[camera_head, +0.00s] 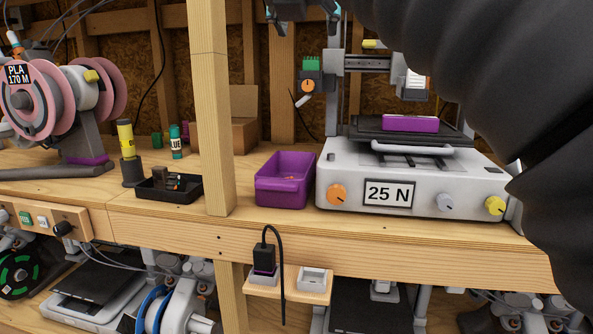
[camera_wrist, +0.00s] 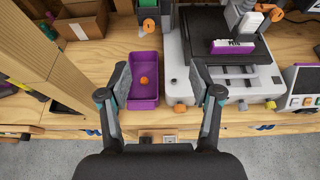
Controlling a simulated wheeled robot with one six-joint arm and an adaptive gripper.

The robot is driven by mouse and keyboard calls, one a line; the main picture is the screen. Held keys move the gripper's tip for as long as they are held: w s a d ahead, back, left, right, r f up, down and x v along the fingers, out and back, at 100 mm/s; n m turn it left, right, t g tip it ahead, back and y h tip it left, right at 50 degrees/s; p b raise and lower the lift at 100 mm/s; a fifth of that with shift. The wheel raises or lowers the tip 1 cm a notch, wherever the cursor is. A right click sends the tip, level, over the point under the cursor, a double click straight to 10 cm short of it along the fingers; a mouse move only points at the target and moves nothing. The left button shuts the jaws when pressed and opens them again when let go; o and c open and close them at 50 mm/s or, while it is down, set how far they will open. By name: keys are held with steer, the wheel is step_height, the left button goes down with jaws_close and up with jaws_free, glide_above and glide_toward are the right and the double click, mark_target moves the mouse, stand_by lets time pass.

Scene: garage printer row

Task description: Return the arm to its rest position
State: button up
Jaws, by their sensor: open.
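My gripper (camera_wrist: 158,68) is open and empty in the wrist view, its two fingers spread wide above the bench's front edge. In the head view, only the lower part of my gripper (camera_head: 303,10) shows at the top edge; the rest is cut off. My dark arm fills the right side of the head view and hides part of the bench there.
A purple bin (camera_head: 284,192) stands left of the white printer (camera_head: 420,193); the wrist view shows an orange round thing (camera_wrist: 144,82) inside it. A purple block (camera_head: 410,123) sits on the printer's bed. A wooden post (camera_head: 212,110) rises left of the bin.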

steer(key=w+a+f+m+g+y, duration=0.2)
steer(key=a+f+m, duration=0.4)
steer(key=f+m, duration=0.4)
steer(key=s+d+f+m+g+y, duration=0.1)
steer(key=s+d+f+m+g, duration=0.15)
steer(key=f+m, duration=0.8)
steer(key=s+d+f+m+g, duration=0.1)
steer(key=s+d+f+m, duration=0.5)
steer(key=f, duration=0.8)
steer(key=s+d+f+m+g, duration=0.2)
steer(key=s+d+f+m, duration=0.5)
steer(key=s+d+f, duration=0.5)
steer(key=shift+s+f, duration=0.45)
steer(key=shift+f, duration=0.45)
